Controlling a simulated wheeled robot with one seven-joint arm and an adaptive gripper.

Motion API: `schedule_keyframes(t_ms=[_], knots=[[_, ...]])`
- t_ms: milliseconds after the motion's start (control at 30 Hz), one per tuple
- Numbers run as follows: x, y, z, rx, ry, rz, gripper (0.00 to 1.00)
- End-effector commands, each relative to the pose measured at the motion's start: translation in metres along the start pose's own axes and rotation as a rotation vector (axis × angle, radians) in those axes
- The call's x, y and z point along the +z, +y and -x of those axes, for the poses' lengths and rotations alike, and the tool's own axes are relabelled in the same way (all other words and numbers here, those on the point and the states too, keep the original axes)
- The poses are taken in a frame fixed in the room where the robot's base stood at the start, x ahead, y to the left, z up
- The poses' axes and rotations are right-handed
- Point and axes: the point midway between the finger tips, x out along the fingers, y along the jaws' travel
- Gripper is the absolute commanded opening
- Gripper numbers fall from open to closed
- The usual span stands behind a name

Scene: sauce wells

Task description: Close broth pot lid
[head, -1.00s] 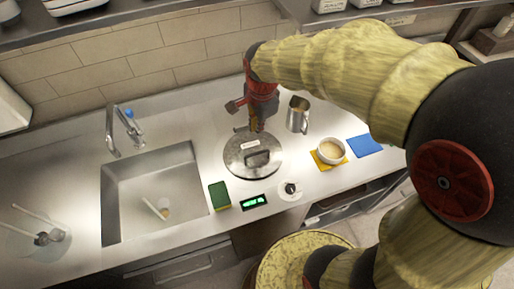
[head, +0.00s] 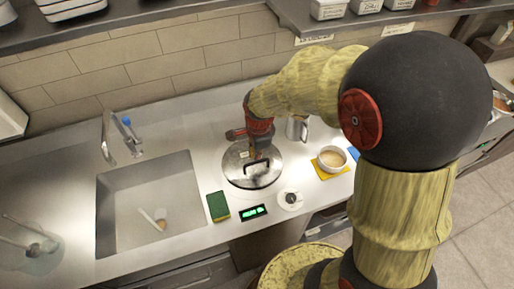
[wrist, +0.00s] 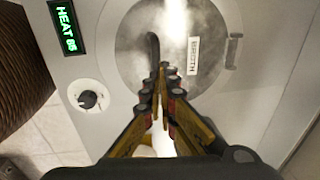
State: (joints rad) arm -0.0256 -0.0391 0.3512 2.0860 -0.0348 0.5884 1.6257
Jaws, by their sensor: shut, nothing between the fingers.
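The broth pot lid (head: 239,172) is a round steel disc lying flat over the round well in the counter, with a dark bar handle on top. In the wrist view the lid (wrist: 135,75) carries a "BROTH" label, and its handle (wrist: 153,47) stands just beyond my fingertips. My gripper (wrist: 162,72) is shut and empty, over the lid beside the handle; I cannot tell whether it touches. In the head view my gripper (head: 259,152) comes down over the lid's back part. The well's inside is hidden.
A sink (head: 150,205) lies left. A green sponge (head: 218,206), a lit heat display (head: 253,213) and a knob (head: 290,199) sit in front of the lid. A steel jug (head: 297,130) and a bowl (head: 331,158) on a yellow cloth stand right.

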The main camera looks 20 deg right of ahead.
Motion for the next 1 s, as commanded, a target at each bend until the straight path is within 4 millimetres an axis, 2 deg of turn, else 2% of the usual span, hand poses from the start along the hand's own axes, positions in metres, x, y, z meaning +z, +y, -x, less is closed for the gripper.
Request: schedule_keyframes(t_ms=[33,200,600,800,1000], knots=[[0.0,0.001,-0.008,0.003,0.0,0.0,0.0],[0.0,0.0,-0.019,0.001,0.0,0.0,0.0],[0.0,0.0,-0.022,0.0,0.0,0.0,0.0],[0.0,0.008,-0.041,0.0,0.0,0.0,0.0],[0.0,0.01,-0.043,0.005,0.0,0.0,0.0]])
